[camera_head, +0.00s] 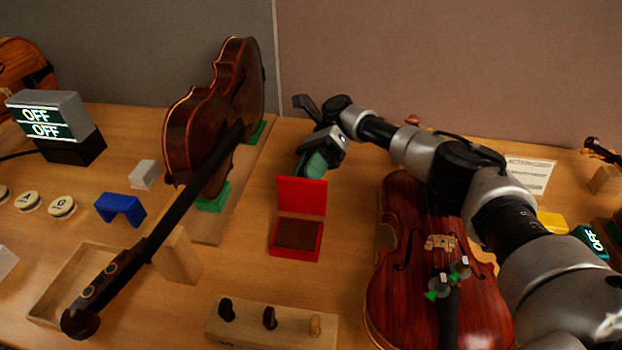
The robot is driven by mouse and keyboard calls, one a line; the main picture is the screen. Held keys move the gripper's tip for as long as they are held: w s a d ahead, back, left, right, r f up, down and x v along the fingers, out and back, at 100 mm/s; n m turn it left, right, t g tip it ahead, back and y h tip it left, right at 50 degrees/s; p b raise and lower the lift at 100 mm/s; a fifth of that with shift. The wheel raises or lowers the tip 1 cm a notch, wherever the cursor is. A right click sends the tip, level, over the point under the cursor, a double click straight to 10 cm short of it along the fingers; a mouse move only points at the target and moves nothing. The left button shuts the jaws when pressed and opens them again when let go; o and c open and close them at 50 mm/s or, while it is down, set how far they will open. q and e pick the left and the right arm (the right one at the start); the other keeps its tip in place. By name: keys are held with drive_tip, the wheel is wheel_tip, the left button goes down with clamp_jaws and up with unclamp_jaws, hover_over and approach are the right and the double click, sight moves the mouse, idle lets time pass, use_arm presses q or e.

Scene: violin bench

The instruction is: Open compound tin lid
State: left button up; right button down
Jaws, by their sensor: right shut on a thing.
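The compound tin is red and stands open on the bench in the middle of the view. Its base (296,251) holds a dark brown block of compound (298,234). Its lid (301,196) stands about upright at the back edge of the base. My right gripper (308,172) comes down from behind the lid, with its dark green fingertips at the lid's top edge. It is shut on the lid; the exact contact is partly hidden behind the lid. My left gripper is not in view.
A violin (400,280) lies right of the tin, under my right arm. Another violin (212,125) stands tilted on green supports at left. A wooden peg block (290,335) is in front. A blue bracket (120,207) lies at left. Bare bench surrounds the tin's front.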

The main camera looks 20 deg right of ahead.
idle(0.4)
drive_tip(key=c, duration=1.3)
unclamp_jaws()
drive_tip(key=s+d+r, duration=0.2)
drive_tip(key=r, duration=0.1)
drive_tip(key=s+d+r+p, duration=0.1)
drive_tip(key=s+d+r, duration=0.2)
drive_tip(key=r, duration=0.1)
drive_tip(key=s+d+r+p, duration=0.1)
drive_tip(key=s+d+r, duration=0.2)
drive_tip(key=r, duration=0.1)
drive_tip(key=shift+s+d, duration=0.1)
drive_tip(key=shift+s, duration=0.15)
